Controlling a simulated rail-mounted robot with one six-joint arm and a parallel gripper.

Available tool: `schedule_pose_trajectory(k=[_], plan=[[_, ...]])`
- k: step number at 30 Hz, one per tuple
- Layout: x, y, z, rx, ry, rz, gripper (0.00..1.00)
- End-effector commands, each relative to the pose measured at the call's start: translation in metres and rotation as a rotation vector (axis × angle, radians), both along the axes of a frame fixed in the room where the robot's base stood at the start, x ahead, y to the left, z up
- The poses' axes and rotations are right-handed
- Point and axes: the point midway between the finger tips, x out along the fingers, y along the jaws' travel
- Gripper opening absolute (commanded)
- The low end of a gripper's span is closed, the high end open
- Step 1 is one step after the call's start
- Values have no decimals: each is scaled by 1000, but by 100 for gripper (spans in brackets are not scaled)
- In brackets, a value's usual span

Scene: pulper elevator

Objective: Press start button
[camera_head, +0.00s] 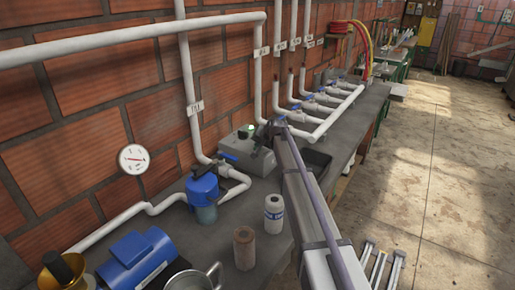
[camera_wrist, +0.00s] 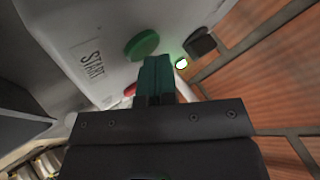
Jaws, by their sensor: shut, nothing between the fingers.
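The grey control box (camera_head: 246,152) stands on the counter against the brick wall. In the wrist view its pale face (camera_wrist: 75,25) carries a round green button (camera_wrist: 142,44) beside a black "START" label (camera_wrist: 91,66). A red button (camera_wrist: 130,90) shows partly, cut off by my fingers. My gripper (camera_wrist: 155,58) is shut and empty. Its teal fingertips lie just below and right of the green button in the picture; I cannot tell whether they touch the box. In the head view my gripper (camera_head: 267,131) is at the box, small and partly hidden by my arm.
A small lit lamp (camera_wrist: 181,63) and a black knob-like part (camera_wrist: 202,42) are beside the green button. White pipes with blue valves (camera_head: 310,105) run close behind the box. A blue filter (camera_head: 203,190) and white bottle (camera_head: 274,213) stand nearer on the counter.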

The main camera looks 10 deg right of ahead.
Motion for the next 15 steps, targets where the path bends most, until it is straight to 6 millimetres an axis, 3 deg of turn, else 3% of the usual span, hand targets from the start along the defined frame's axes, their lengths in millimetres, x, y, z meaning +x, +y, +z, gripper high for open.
schedule_pose_trajectory(k=[6,15], plan=[[0,0,16,0,0,0,0],[0,0,16,0,0,0,0]])
